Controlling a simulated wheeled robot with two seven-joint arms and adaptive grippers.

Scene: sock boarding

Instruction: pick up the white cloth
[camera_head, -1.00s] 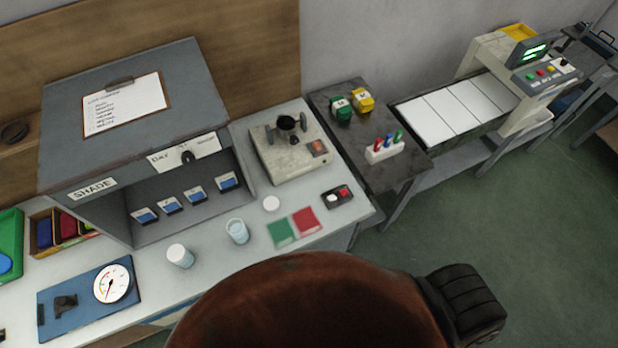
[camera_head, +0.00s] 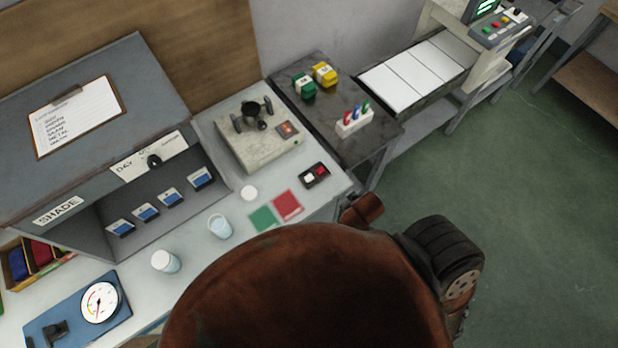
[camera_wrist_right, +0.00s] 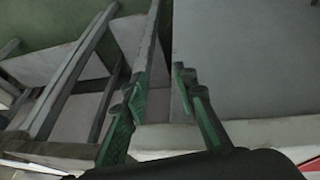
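No white cloth can be clearly identified in either view. Flat white panels (camera_head: 415,76) lie in a row on the long machine bed at the upper right of the head view; I cannot tell whether they are cloth. In the right wrist view my right gripper (camera_wrist_right: 155,95) has its green-padded fingers apart, with nothing seen between them. Grey table legs and a pale flat surface lie beyond it. My left gripper is not in view.
The pale bench holds a grey shade box (camera_head: 100,120), a blue gauge board (camera_head: 62,325), cups (camera_head: 220,226), red and green swatches (camera_head: 287,205) and a beige device (camera_head: 245,150). A dark side table (camera_head: 352,152) adjoins it. The green floor (camera_head: 530,210) at right is clear.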

